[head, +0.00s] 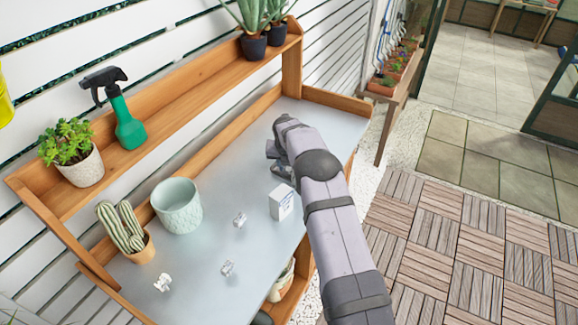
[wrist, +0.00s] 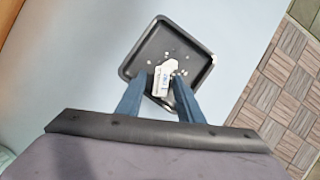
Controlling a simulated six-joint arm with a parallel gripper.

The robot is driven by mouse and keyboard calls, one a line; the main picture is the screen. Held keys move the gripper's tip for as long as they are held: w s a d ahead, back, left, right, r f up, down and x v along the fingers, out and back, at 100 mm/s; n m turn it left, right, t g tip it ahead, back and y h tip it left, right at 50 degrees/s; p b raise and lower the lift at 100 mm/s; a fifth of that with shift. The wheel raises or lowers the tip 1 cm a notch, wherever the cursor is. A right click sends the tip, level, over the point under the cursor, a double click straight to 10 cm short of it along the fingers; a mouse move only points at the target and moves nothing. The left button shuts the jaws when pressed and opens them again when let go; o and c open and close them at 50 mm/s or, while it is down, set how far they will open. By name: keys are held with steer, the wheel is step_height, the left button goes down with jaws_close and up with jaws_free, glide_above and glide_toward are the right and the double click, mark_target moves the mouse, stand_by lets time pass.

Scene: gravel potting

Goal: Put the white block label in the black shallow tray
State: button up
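In the wrist view, the white block label (wrist: 164,82) with blue print sits between the two fingertips of my gripper (wrist: 161,80). The fingertips appear to touch its sides, so my gripper looks shut on it. The black shallow tray (wrist: 133,66) lies beyond the fingers, and the label overlaps its near part in the picture. How high the label is above the tray floor cannot be told.
Small white bits (wrist: 181,57) lie in the tray. The bench's right edge is close to the tray. In the head view, a white box with blue print (head: 281,202), a pale green pot (head: 177,205), a potted cactus (head: 126,236) and several white crumbs (head: 228,268) stand or lie on the bench.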

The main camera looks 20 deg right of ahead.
steer(key=shift+r, duration=0.1)
steer(key=shift+r, duration=0.15)
steer(key=b+v, duration=0.3)
steer(key=v, duration=0.8)
steer(key=shift+r, duration=0.4)
steer(key=shift+s, duration=0.2)
steer(key=s+m, duration=0.3)
steer(key=s+a+m, duration=0.1)
steer(key=s+m, duration=0.2)
steer(key=s+a+m+g, duration=0.1)
steer(key=s+m, duration=0.1)
steer(key=s, duration=0.1)
steer(key=shift+s+a+r+m+y, duration=0.1)
steer(key=shift+s+r+m+y, duration=0.1)
steer(key=shift+m+y, duration=0.15)
steer(key=s+a+f+m+g, duration=0.1)
steer(key=s+a+f+m, duration=0.1)
steer(key=s+m, duration=0.9)
steer(key=s+a+f+m+g+y, duration=0.1)
steer(key=s+a+f+m+g, duration=0.1)
steer(key=s+m, duration=1)
steer(key=s+f, duration=0.1)
steer(key=s, duration=0.6)
